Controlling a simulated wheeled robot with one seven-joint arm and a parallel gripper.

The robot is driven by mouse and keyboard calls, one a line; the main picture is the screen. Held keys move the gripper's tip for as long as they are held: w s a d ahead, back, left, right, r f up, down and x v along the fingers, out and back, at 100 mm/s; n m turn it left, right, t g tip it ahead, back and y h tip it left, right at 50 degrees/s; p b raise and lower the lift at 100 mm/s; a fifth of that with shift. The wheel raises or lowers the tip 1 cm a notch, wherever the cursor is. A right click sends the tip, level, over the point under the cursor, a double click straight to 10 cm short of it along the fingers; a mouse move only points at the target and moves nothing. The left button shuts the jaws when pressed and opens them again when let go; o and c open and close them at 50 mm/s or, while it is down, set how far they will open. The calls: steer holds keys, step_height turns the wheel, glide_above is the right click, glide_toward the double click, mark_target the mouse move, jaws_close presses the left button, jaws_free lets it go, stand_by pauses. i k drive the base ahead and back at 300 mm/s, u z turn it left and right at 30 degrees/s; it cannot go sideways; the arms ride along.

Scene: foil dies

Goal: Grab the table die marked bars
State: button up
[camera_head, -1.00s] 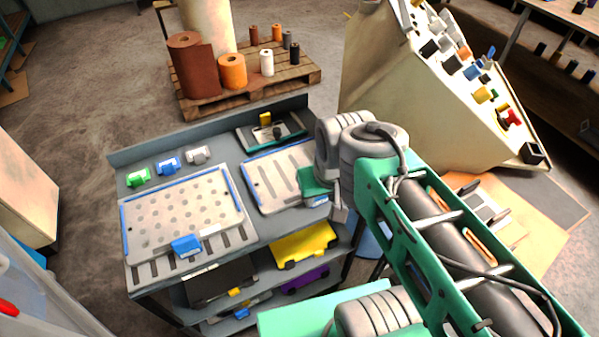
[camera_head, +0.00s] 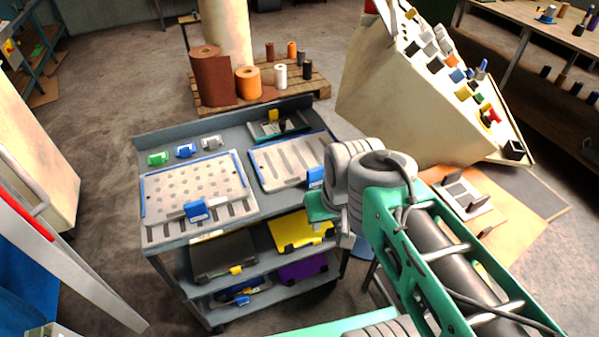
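The die marked with bars (camera_head: 283,165) is a pale plate with several slanted slots and a blue edge. It lies on the right of the cart's top (camera_head: 222,216), with a blue handle block (camera_head: 315,178) at its front right corner. A second plate with dots (camera_head: 190,185) lies to its left, with its own blue handle block (camera_head: 198,211). My arm's green and grey end (camera_head: 325,205) is just right of and in front of the bars die. My gripper's fingers are hidden behind the arm links, so their state does not show.
Green, blue and white small clamps stand along the cart's back left. A teal-edged device (camera_head: 278,126) sits at the back. Lower shelves hold black, yellow (camera_head: 300,232) and purple plates. A pallet with rolls (camera_head: 262,90) stands behind; a slanted control console (camera_head: 425,100) is to the right.

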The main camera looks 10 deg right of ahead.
mark_target(290, 162)
steer(key=u, duration=0.5)
steer(key=i, duration=0.35)
steer(key=u, duration=1.35)
